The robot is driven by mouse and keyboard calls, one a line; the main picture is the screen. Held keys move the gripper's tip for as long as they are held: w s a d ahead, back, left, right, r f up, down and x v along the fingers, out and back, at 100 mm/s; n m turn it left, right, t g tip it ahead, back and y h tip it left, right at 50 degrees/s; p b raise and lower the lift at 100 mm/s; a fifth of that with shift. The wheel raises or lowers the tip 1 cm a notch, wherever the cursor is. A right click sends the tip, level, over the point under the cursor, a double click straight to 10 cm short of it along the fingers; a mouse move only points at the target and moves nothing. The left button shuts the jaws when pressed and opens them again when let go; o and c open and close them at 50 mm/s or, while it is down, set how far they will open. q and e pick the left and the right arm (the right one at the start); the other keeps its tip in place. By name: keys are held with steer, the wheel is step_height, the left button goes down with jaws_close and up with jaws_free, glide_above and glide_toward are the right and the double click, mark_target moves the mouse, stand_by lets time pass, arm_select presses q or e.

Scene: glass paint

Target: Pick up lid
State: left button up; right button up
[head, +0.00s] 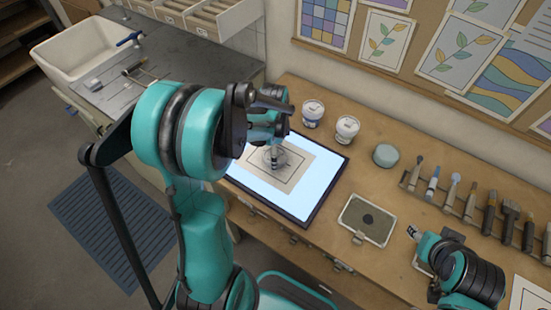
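A round grey-green disc (386,155), which may be a lid, lies flat on the wooden bench right of two small white jars, a left one (313,113) and a right one (347,130). A clear round glass piece (285,156) is on the paper on the lit panel. My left gripper (274,158) is over the lit panel at the glass piece; its arm hides much of it, and I cannot tell whether it touches or holds the glass. My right gripper (413,232) is over the bench at the lower right, apart from the disc; its fingers are too small to read.
The lit panel (320,170) has a dark frame. A shallow tray (367,219) with a dark spot sits near the front edge. Brushes and tools (452,190) stand in a rack at the right. A pinboard wall (400,85) borders the back.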

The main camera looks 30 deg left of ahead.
arm_select(q)
steer(key=shift+f, duration=0.15)
steer(key=c, duration=1)
steer(key=shift+c, duration=0.5)
